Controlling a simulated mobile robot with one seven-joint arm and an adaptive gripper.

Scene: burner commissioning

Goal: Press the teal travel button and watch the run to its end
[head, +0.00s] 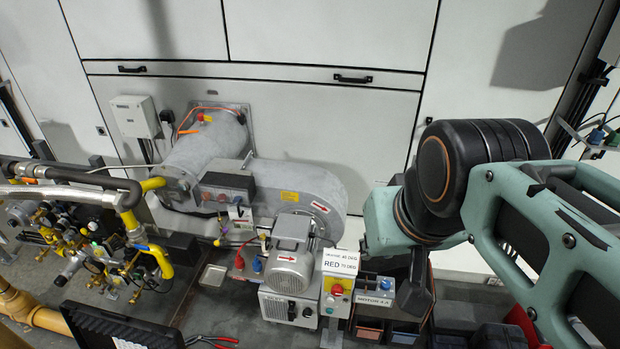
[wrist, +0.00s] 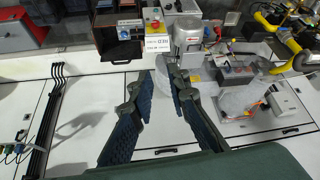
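A control box (head: 336,296) with a red push button (head: 337,290) stands beside the grey motor. In the head view my gripper is a dark shape to the right of the box, partly hidden by my arm. I see no contact with the box.
Yellow pipework (head: 160,262) fills the far left. An open black case (head: 120,330) lies in front. White cabinet panels (head: 330,120) close off the back.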

